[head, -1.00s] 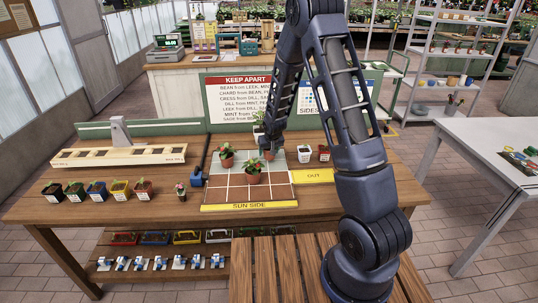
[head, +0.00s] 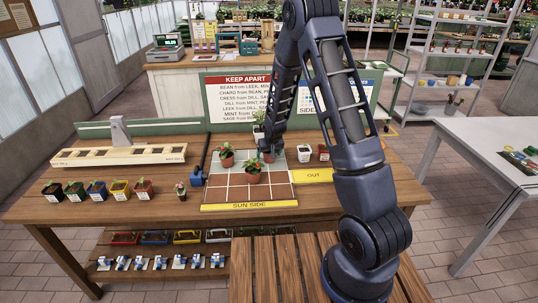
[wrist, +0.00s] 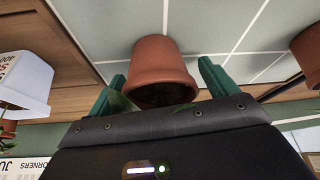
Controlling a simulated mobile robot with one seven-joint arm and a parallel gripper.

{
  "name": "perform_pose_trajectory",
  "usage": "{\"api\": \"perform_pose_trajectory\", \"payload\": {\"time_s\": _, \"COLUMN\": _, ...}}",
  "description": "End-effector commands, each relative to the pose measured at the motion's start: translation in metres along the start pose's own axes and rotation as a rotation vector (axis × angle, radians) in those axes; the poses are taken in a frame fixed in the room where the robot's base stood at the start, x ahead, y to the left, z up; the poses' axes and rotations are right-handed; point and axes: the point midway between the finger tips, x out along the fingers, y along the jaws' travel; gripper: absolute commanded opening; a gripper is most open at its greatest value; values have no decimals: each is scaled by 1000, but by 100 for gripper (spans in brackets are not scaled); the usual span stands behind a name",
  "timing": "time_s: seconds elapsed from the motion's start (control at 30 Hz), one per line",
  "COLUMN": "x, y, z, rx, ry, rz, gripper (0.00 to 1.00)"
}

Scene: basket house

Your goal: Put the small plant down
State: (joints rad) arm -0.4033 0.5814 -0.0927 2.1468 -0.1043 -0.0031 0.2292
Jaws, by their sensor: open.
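A small leafy plant in a terracotta pot (head: 254,176) stands upright on the tiled grid board (head: 222,193) in the head view. The same pot (wrist: 162,66) shows upside down in the wrist view, between the green fingertips. My gripper (wrist: 160,85) is open, with one finger on each side of the pot and a visible gap on the right. A green leaf shows beside the left finger. In the head view my gripper (head: 267,152) is just behind the plant, and its fingers are mostly hidden.
Another terracotta-potted plant (head: 226,162) stands on the grid to the left. Several potted plants line the table's left side. The yellow OUT strip (head: 314,175) is bare.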

Motion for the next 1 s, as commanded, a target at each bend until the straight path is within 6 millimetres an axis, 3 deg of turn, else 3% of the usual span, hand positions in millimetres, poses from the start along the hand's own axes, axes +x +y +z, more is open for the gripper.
{"api": "perform_pose_trajectory", "payload": {"time_s": 0.17, "x": -16, "y": 0, "z": -1, "rx": 0, "ry": 1, "rz": 0, "gripper": 85}}
{"api": "perform_pose_trajectory", "payload": {"time_s": 0.7, "x": -95, "y": 0, "z": 0, "rx": -1, "ry": 2, "rz": -1, "gripper": 85}}
{"api": "perform_pose_trajectory", "payload": {"time_s": 1.0, "x": -118, "y": 0, "z": -1, "rx": 0, "ry": 1, "rz": 0, "gripper": 85}}
